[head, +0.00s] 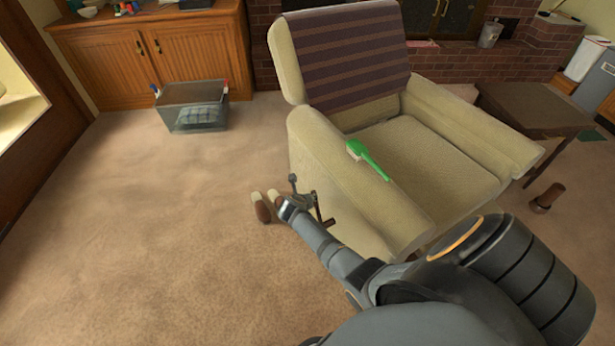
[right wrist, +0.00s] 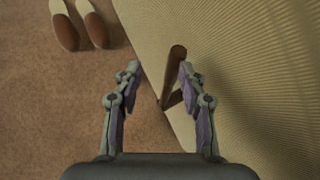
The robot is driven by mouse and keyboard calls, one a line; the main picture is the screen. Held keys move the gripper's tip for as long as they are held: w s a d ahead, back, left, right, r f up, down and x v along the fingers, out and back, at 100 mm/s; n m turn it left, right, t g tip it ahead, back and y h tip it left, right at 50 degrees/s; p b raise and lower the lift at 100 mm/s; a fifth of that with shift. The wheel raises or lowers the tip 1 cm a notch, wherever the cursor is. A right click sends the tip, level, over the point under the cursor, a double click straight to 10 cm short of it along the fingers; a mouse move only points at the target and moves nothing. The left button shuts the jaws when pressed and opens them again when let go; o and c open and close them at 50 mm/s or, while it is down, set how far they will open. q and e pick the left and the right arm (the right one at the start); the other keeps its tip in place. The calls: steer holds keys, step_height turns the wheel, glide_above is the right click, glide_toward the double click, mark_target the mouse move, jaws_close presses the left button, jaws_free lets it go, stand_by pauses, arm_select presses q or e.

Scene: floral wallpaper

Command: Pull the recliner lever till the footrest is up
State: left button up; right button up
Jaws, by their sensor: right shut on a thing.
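The beige recliner (head: 400,150) stands right of centre in the head view, with a dark striped cloth over its back. The brown lever (right wrist: 177,66) is on the side of the recliner facing my right arm; it also shows in the head view (head: 319,210). My right gripper (right wrist: 160,73) is at the lever and shut on it, its fingers on either side of the handle. In the head view, the right gripper (head: 300,194) is beside the lower side panel. The front of the recliner is partly hidden by my right arm, and no raised footrest shows. My left gripper is out of view.
A green brush (head: 366,157) lies on the near armrest. Slippers (head: 261,207) lie on the carpet beside the gripper. A grey bin (head: 192,107) stands by the wooden cabinet. A dark side table (head: 530,105) stands right of the recliner. The carpet at left is clear.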

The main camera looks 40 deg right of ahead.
steer(key=shift+s+a+r, duration=0.2)
steer(key=shift+a+r, duration=0.1)
